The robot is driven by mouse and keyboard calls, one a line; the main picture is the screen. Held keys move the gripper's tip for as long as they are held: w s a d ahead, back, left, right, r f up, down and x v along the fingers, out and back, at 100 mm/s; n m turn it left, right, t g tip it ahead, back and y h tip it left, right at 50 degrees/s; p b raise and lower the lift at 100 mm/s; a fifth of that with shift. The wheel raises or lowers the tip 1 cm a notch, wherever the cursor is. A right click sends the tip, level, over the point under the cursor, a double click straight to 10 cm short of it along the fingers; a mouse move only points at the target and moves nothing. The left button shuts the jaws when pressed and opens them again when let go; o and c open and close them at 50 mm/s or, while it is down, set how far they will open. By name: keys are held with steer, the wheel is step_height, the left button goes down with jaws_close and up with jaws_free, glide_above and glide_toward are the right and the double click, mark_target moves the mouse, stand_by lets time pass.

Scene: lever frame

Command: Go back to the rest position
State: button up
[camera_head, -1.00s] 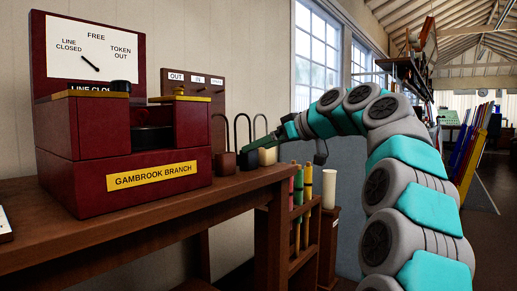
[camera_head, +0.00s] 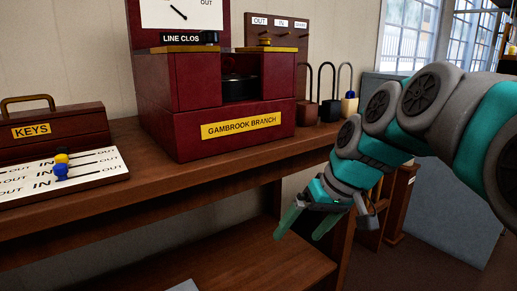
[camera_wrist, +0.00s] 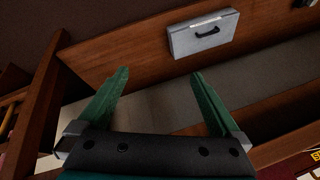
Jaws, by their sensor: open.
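My gripper (camera_head: 306,224) hangs at the front of the wooden desk (camera_head: 200,205), below the level of its top and pointing down. Its two green fingers are apart with nothing between them. In the wrist view my gripper (camera_wrist: 158,95) is also open and empty, above a lower wooden shelf (camera_wrist: 115,55). My arm comes in from the right side of the head view.
A maroon cabinet (camera_head: 170,110) labelled GAMBROOK BRANCH stands on the desk. Padlock-like blocks (camera_head: 330,110) stand to its right. A KEYS box (camera_head: 50,130) and a white board with sliders (camera_head: 85,176) are at left. A grey case (camera_wrist: 204,36) lies on the lower shelf.

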steer(key=s+d+f+m+g+h+p, duration=0.1)
steer(key=s+f, duration=0.5)
steer(key=s, duration=0.6)
steer(key=s+d+f+m+g+h+p, duration=0.2)
steer(key=s+d+f, duration=0.3)
steer(key=s, duration=0.7)
step_height(320, 180, down, 3)
steer(key=shift+r+g+h, duration=0.2)
steer(key=shift+g+h, duration=0.4)
steer(key=shift+g, duration=0.1)
